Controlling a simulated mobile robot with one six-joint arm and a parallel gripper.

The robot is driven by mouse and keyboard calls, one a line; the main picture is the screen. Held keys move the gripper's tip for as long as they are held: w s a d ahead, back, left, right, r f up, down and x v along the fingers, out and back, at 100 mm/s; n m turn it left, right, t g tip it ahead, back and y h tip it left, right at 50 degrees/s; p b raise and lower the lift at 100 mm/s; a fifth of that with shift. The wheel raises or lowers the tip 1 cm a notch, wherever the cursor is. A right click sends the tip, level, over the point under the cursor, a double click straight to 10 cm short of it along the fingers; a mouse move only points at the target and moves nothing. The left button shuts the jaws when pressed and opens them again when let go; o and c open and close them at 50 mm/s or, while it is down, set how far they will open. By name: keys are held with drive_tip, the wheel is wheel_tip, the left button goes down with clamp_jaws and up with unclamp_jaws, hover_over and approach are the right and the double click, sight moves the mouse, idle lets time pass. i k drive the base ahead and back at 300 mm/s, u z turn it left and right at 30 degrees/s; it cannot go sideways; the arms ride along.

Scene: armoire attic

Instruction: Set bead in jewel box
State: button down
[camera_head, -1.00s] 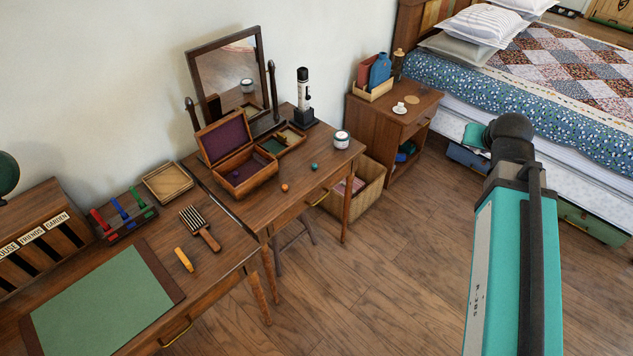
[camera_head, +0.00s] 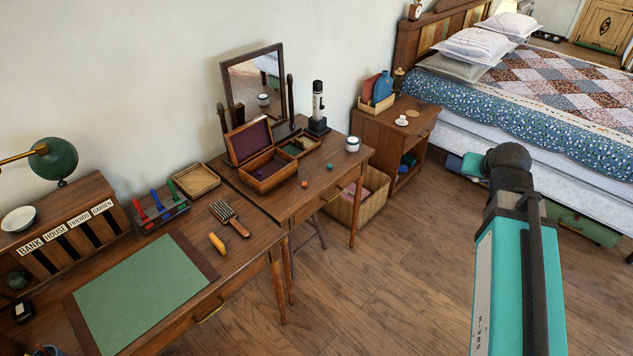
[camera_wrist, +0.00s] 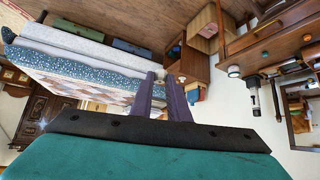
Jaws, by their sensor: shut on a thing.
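The jewel box (camera_head: 284,179) stands open on the dressing table, its purple-lined lid (camera_head: 249,141) raised at the back. An orange bead (camera_head: 304,184) and a teal bead (camera_head: 330,167) lie apart on the tabletop to the right of the box. They also show small in the wrist view, the orange bead (camera_wrist: 308,38) and the teal bead (camera_wrist: 265,55). My gripper (camera_wrist: 161,77) is shut, its dark fingers close together in the wrist view. What it holds is too small to make out. It is well away from the box; its fingers are hidden in the head view.
A white jar (camera_head: 353,144) and a black-and-white upright object (camera_head: 318,106) stand on the dressing table, with a mirror (camera_head: 257,87) behind the box. A desk with a green mat (camera_head: 139,293) is at left. A bed (camera_head: 560,70) is at right. Open wooden floor lies in front.

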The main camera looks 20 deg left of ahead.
sight(275, 171)
drive_tip(key=z, duration=1.7)
drive_tip(key=k, duration=0.15)
drive_tip(key=u, duration=3.8)
drive_tip(key=i, duration=1)
drive_tip(key=u, duration=0.1)
